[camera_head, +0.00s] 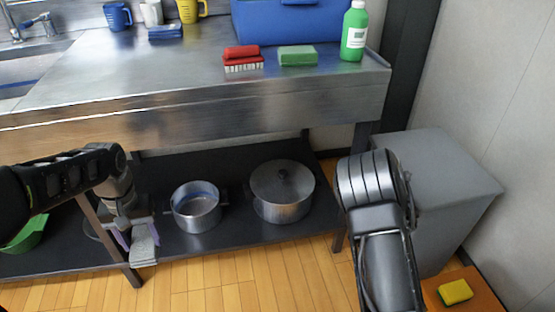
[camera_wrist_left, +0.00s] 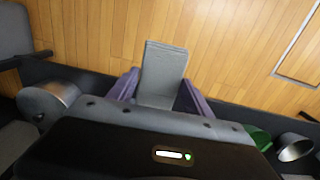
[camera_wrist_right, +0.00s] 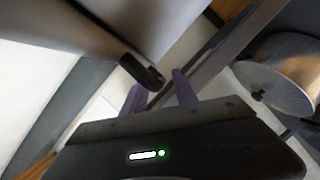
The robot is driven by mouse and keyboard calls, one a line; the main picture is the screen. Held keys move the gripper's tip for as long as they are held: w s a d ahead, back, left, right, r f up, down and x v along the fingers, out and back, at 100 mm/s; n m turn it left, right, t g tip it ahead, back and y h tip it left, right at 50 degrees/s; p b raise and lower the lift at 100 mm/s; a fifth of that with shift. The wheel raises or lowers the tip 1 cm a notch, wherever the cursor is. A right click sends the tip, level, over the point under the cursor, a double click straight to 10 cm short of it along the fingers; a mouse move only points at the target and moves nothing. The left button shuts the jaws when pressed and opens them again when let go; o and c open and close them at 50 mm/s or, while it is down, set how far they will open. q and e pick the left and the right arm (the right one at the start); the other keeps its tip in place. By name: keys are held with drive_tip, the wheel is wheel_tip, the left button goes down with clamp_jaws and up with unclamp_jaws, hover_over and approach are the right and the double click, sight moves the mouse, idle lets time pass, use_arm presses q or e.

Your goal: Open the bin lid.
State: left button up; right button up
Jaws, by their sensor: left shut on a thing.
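The grey bin (camera_head: 440,225) stands at the right of the head view, beside the wall. Its flat grey lid (camera_head: 450,170) looks shut, and my right arm covers its left part. In the right wrist view my right gripper (camera_wrist_right: 158,92) has its fingers apart. A dark rounded bar end (camera_wrist_right: 142,73) on a grey surface lies at the fingertips; I cannot tell whether they touch it. My left gripper (camera_head: 127,236) is shut on a grey slab (camera_head: 145,245) near the lower shelf. The slab also shows between the fingers in the left wrist view (camera_wrist_left: 163,73).
A pot (camera_head: 196,207) and a lidded pot (camera_head: 283,190) stand on the dark lower shelf (camera_head: 235,237). A yellow sponge (camera_head: 455,291) lies at lower right. Wood floor is clear in front.

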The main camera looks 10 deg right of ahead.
drive_tip(key=shift+w+d+f, duration=0.15)
drive_tip(key=shift+w+d, duration=0.05)
drive_tip(key=shift+w, duration=0.5)
drive_tip(key=shift+c, duration=0.5)
clamp_jaws()
idle(0.5)
